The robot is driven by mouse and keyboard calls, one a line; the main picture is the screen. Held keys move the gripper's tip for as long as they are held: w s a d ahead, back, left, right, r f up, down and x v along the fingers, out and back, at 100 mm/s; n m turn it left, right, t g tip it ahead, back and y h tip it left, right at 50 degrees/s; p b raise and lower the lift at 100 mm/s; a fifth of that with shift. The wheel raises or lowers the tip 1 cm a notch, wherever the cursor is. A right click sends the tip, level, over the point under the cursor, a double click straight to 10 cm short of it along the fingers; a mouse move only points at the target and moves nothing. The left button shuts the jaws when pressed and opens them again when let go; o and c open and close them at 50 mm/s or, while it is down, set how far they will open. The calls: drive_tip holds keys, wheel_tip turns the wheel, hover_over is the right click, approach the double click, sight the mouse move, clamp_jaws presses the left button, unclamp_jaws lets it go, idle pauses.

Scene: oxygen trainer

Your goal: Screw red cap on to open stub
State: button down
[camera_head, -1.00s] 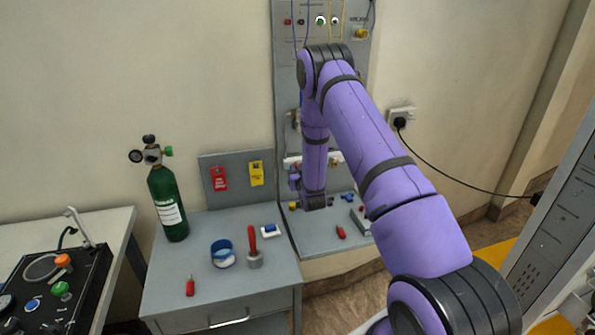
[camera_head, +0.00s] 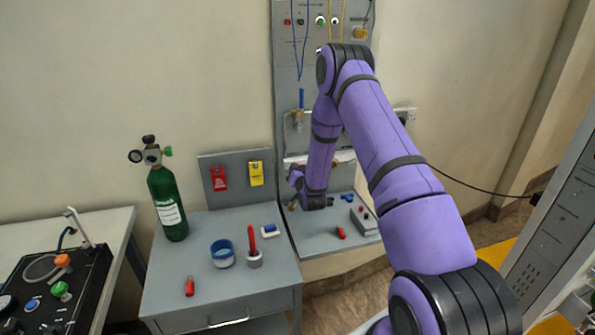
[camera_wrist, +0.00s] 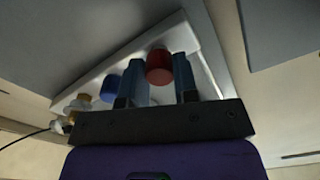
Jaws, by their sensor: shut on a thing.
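The red cap (camera_wrist: 159,66) sits between my gripper's two blue-grey fingers in the wrist view. My gripper (camera_wrist: 161,72) is shut on it. Behind the cap is a pale fitting strip (camera_wrist: 207,72), which also carries a blue cap (camera_wrist: 109,86) to the left and brass fittings (camera_wrist: 80,102) farther left. The open stub cannot be made out; whether the cap touches it is unclear. In the head view my wrist is low in front of the wall panel (camera_head: 287,130), and it hides the fingers and the cap.
The grey shelf (camera_head: 320,238) below holds a red-handled item (camera_head: 341,232), a grey box (camera_head: 364,220) and small blue parts (camera_head: 347,197). The left bench (camera_head: 205,285) carries a green cylinder (camera_head: 168,205), a blue tape roll (camera_head: 222,252) and a red-handled tool (camera_head: 253,240).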

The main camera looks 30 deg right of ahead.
drive_tip(key=shift+m, duration=0.8)
drive_tip(key=shift+m, duration=1.7)
drive_tip(key=shift+d+m, duration=0.1)
drive_tip(key=shift+m, duration=0.5)
drive_tip(key=c, duration=0.9)
unclamp_jaws()
